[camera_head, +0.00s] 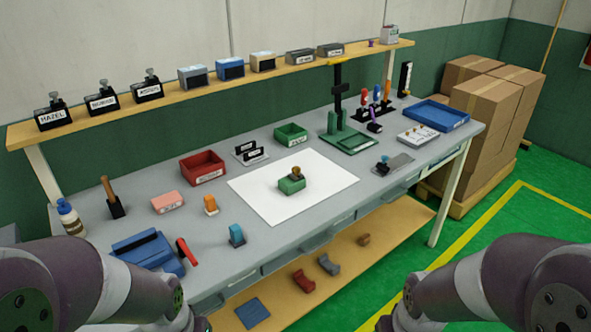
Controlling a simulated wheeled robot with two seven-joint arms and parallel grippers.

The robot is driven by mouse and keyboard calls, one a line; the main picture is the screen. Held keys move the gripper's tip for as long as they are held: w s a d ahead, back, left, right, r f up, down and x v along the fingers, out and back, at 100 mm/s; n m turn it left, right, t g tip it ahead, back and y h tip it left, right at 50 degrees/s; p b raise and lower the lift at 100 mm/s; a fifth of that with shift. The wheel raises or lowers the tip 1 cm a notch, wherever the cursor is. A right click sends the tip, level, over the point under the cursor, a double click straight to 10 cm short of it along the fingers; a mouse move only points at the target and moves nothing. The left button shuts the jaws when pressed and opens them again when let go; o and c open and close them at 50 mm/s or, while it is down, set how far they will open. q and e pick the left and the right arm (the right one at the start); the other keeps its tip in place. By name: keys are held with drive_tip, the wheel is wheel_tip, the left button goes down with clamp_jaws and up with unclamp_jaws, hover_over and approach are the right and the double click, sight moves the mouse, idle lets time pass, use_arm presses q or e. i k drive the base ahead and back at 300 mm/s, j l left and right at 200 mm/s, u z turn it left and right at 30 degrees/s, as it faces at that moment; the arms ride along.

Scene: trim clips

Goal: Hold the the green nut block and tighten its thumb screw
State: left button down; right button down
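The green nut block (291,186) sits on a white sheet (330,181) near the middle of the workbench. Its brown thumb screw (296,173) stands up from the top of the block, with the knob above it. How far the screw is turned in is too small to tell. My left arm enters at the bottom left and my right arm at the bottom right. Both are well apart from the block, and their grippers are below the picture edge.
Around the sheet on the grey bench (250,258) stand a red bin (202,168), a green bin (291,135), a green press (346,135), an orange clip (210,205) and a blue clip (236,235). A blue tray (436,115) lies far right. The sheet around the block is clear.

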sight(296, 170)
drive_tip(key=i+l+u, duration=0.15)
drive_tip(key=u, duration=0.3)
drive_tip(key=i+l+u, duration=0.1)
drive_tip(key=u, duration=0.3)
drive_tip(key=i+l+u, duration=0.1)
drive_tip(key=l+u, duration=0.15)
drive_tip(key=u, duration=0.2)
